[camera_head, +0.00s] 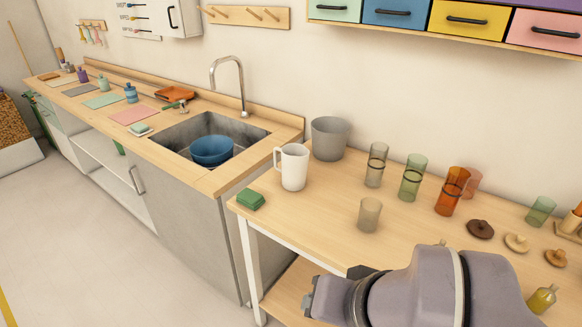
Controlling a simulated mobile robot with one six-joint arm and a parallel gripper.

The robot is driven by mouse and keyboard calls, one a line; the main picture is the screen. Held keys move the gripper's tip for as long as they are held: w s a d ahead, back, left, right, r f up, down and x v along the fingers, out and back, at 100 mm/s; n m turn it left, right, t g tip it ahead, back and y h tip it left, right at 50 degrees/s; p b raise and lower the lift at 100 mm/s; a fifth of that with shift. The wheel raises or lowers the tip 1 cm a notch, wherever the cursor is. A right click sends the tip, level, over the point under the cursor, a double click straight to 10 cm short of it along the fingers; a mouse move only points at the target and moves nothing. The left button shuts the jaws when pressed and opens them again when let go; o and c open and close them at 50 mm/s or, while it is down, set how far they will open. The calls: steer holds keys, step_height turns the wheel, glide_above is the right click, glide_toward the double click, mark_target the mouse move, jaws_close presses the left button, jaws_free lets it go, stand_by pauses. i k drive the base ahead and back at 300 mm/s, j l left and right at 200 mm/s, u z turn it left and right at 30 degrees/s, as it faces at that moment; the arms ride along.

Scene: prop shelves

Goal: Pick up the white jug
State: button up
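The white jug (294,168) stands upright on the wooden table (330,215), near its left end. Its handle points left. It is fully visible and nothing touches it. My arm reaches in from the bottom right. My gripper (308,297) is at its left end, in front of the table's front edge and well below the jug in the picture. It is apart from the jug. Its fingers are too small and turned too far to tell if they are open.
A grey pot (329,138) stands just behind the jug. A green sponge (250,199) lies to its left, and a small beige glass (369,214) stands to its right. Several coloured glasses and lids fill the table's right side. A sink with a blue bowl (211,150) is at left.

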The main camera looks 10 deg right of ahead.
mark_target(295, 158)
steer(key=i+j+z, duration=1.05)
steer(key=z, duration=0.2)
steer(key=j, duration=0.1)
